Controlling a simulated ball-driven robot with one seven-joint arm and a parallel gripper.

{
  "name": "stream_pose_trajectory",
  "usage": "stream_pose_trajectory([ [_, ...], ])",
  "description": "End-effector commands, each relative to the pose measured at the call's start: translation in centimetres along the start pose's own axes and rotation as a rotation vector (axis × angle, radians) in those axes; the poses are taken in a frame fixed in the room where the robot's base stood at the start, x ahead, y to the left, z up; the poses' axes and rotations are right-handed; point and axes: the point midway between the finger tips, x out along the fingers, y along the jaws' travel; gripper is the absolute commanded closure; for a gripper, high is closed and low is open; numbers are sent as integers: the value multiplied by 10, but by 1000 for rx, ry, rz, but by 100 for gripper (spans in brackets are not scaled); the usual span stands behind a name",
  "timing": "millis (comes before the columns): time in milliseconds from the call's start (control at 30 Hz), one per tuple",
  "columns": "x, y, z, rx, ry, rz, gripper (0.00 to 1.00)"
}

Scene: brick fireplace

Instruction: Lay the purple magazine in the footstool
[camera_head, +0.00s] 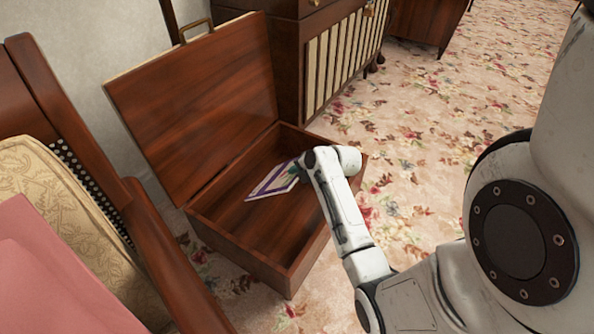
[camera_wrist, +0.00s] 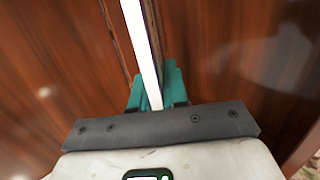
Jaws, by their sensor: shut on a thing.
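The footstool (camera_head: 238,250) is a wooden box on the floor, its lid (camera_head: 200,105) raised and leaning back. The magazine (camera_head: 272,182), pale with a purple border, is held tilted at the mouth of the box, over its inside. My gripper (camera_head: 300,168) is shut on the magazine's right end, near the right side of the box. In the wrist view the magazine (camera_wrist: 140,45) shows edge-on as a white strip between the teal fingertips of my gripper (camera_wrist: 155,92), with brown wood on both sides. I cannot tell whether the magazine touches the box.
A wooden armchair (camera_head: 75,150) with a patterned cushion and a pink cloth (camera_head: 45,270) stands close on the left. A wooden cabinet (camera_head: 318,60) is behind the box. Floral carpet (camera_head: 425,150) lies open to the right.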

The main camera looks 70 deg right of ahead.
Motion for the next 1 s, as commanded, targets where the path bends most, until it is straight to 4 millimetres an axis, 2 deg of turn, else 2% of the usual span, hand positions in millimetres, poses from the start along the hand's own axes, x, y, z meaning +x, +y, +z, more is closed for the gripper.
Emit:
stream_pose_trajectory([
  [33,7,-7,0,0,-2,2,100],
  [700,57,-56,-5,0,-1,2,100],
  [1000,64,-63,-6,-1,-1,2,100],
])
